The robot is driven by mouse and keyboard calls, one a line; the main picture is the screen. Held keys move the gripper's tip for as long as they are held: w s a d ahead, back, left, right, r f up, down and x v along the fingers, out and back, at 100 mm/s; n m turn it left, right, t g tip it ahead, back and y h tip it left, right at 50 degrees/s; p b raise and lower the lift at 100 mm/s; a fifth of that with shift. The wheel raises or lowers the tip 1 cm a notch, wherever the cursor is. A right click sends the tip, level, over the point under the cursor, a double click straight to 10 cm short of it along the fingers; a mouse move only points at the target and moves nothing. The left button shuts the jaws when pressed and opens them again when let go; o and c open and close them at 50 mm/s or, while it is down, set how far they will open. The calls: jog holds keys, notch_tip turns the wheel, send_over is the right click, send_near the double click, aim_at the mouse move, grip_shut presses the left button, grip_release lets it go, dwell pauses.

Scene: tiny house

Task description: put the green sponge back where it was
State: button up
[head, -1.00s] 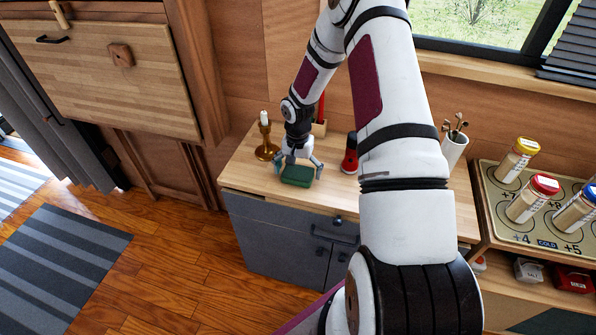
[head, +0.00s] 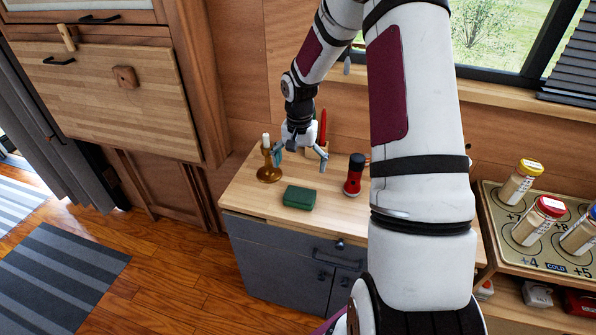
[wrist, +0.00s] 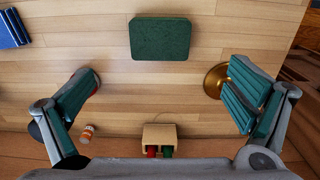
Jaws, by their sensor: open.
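The green sponge (head: 299,197) lies flat on the wooden top of the grey cabinet (head: 245,192), close to its front edge. It also shows in the wrist view (wrist: 160,39), at the top centre, with bare wood around it. My gripper (head: 300,162) is open and empty. It hangs above the cabinet top, behind the sponge and apart from it. In the wrist view its two fingers (wrist: 160,100) are spread wide, with nothing between them but wood.
A brass candlestick (head: 269,172) stands left of my gripper, close to one finger. A red and black flashlight (head: 354,176) stands to the right. A tray of jars (head: 496,225) is farther right.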

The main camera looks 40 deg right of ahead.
jog(key=s+a+r+n+t+h, duration=0.15)
jog(key=s+a+r, duration=0.3)
jog(key=r, duration=0.55)
jog(key=s+a+r+n, duration=0.3)
jog(key=a+r, duration=0.2)
jog(key=r, duration=0.5)
jog(key=s+a+r+n+t, duration=0.2)
jog(key=s+a+r+n, duration=0.1)
jog(key=s, duration=0.5)
jog(key=s+a+r+n+t+y, duration=0.1)
jog(key=s+a+r+n+t, duration=0.1)
jog(key=s+a+r, duration=0.3)
jog(key=shift+s+a+n, duration=0.45)
jog(key=shift+s+a, duration=0.65)
jog(key=shift+s, duration=1.1)
jog(key=shift+r+y, duration=0.1)
jog(key=shift+y, duration=0.15)
